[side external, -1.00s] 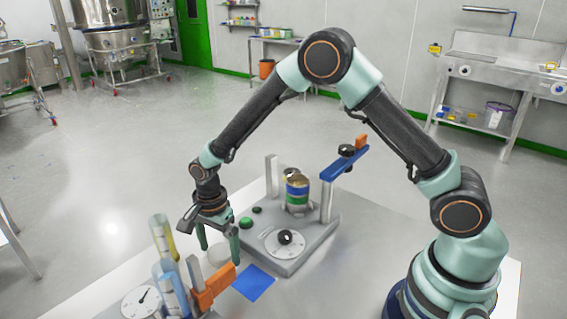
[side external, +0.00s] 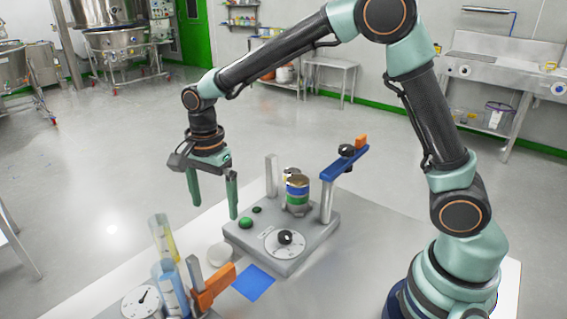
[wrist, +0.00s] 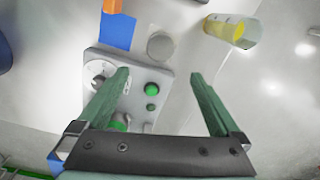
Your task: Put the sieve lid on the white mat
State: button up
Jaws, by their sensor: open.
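The sieve stack (side external: 298,197), with blue and green bands and a brassy top, stands on the grey device; no separate lid can be made out. My gripper (side external: 214,208) is open and empty, pointing down above and behind the disc. In the wrist view the disc is beyond my gripper's fingertips (wrist: 159,75).
The grey device (side external: 265,232) carries a dial, green buttons and posts with a blue arm (side external: 345,166). A blue square (side external: 254,282) lies in front. Tubes with yellow (side external: 162,237) and blue contents and an orange clamp (side external: 214,287) stand front left.

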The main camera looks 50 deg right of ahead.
jog(key=s+d+r+n+t, duration=0.5)
jog(key=s+d+r+n, duration=0.5)
jog(key=s+d+n, duration=0.2)
jog(key=s+n, duration=0.2)
jog(key=n, duration=0.1)
jog(key=shift+s+r, duration=0.35)
jog(key=shift+r, duration=0.05)
